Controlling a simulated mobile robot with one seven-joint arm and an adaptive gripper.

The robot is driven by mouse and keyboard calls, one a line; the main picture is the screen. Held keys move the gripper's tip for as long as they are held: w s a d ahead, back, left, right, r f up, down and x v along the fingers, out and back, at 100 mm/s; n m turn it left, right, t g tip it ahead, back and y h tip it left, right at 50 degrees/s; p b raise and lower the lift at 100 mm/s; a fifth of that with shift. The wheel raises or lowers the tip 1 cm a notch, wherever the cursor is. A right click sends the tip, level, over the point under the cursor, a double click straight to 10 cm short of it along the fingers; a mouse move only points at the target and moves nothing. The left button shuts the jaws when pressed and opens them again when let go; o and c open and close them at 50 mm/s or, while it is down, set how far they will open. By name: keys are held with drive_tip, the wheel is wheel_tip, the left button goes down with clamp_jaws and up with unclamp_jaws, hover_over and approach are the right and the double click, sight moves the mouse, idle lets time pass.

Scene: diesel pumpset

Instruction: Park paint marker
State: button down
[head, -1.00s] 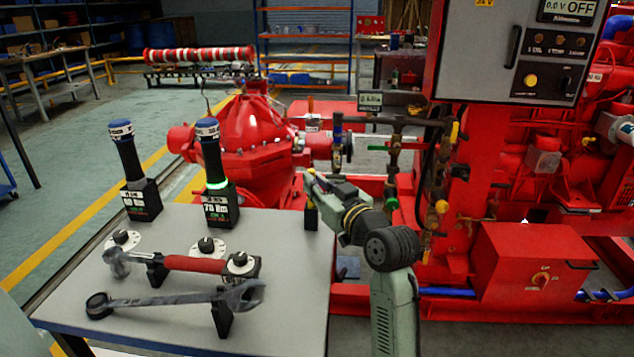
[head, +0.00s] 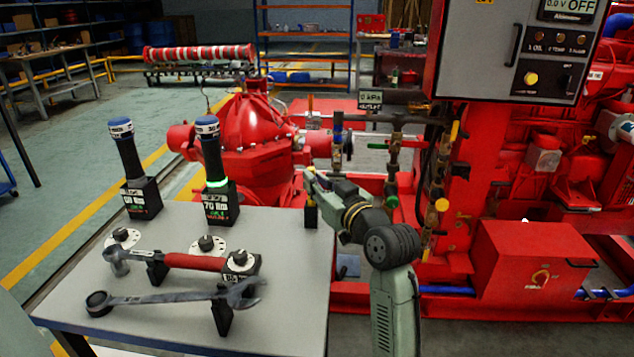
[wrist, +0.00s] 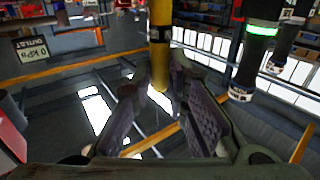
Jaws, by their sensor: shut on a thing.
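The paint marker is a yellow stick with a dark band (wrist: 160,58), seen between my fingers in the wrist view. My gripper (wrist: 163,88) is shut on it. In the head view my gripper (head: 311,180) is over the back right corner of the grey table (head: 285,270). A small yellow and black piece (head: 311,213) shows just below the fingertips there. I cannot tell whether its lower end touches the table. The marker's far end runs out of the top of the wrist view.
Two upright torque tools in black stands, one with a green ring (head: 212,170), are left of my gripper. Red pump machinery (head: 250,135) and valve pipes (head: 393,160) stand behind and to the right.

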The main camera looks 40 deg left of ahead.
drive_tip(key=shift+f+b, duration=0.85)
drive_tip(key=shift+f, duration=0.25)
drive_tip(key=c, duration=1.5)
unclamp_jaws()
drive_tip(key=v, duration=1.2)
